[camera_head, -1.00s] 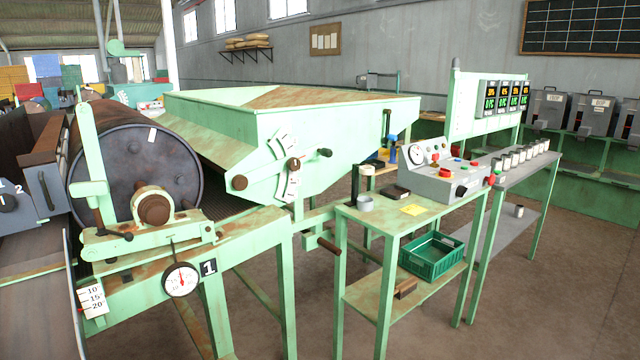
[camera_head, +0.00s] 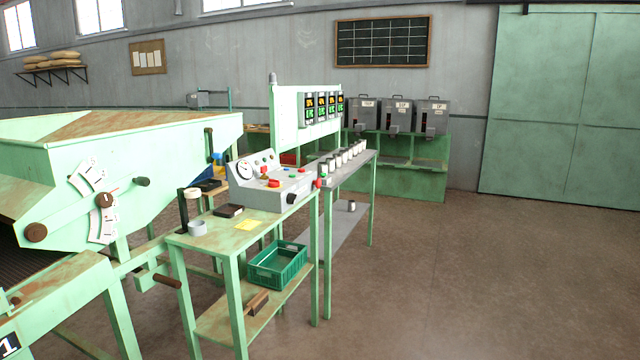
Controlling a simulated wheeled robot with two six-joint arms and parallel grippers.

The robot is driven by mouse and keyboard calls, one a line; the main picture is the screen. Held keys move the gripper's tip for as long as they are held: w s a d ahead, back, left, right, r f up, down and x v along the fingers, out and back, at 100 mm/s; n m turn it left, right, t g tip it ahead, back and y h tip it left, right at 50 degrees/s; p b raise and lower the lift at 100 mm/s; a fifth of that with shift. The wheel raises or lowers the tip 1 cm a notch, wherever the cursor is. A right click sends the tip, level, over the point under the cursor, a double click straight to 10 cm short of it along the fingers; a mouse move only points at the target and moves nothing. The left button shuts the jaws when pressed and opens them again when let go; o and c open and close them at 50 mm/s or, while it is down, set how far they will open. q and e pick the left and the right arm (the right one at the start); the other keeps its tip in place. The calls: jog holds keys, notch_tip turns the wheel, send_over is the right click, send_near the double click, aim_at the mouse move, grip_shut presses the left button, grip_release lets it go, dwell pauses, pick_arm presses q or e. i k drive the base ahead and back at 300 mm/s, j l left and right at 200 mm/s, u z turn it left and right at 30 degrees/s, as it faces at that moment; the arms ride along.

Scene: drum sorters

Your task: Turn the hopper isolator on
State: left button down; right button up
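A grey control console (camera_head: 268,185) with a dial, red knobs and small coloured buttons sits on the green bench. Neither of my grippers is in view.
The green hopper machine (camera_head: 150,150) fills the left. The green bench (camera_head: 205,238) holds a green crate (camera_head: 277,265) on its lower shelf. A grey narrow table (camera_head: 355,165) carries several small cups. Brown floor (camera_head: 480,270) is open at right, before green doors (camera_head: 545,110).

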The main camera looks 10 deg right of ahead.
aim_at(272, 183)
jog(key=z, duration=0.3)
jog(key=i+j+z, duration=0.2)
jog(key=z, duration=0.2)
jog(key=i+j+z, duration=0.2)
jog(key=z, duration=0.2)
jog(key=i+j+z, duration=0.15)
jog(key=j+z, duration=0.25)
jog(key=i+j+z, duration=0.1)
jog(key=j+z, duration=0.3)
jog(key=l, duration=0.1)
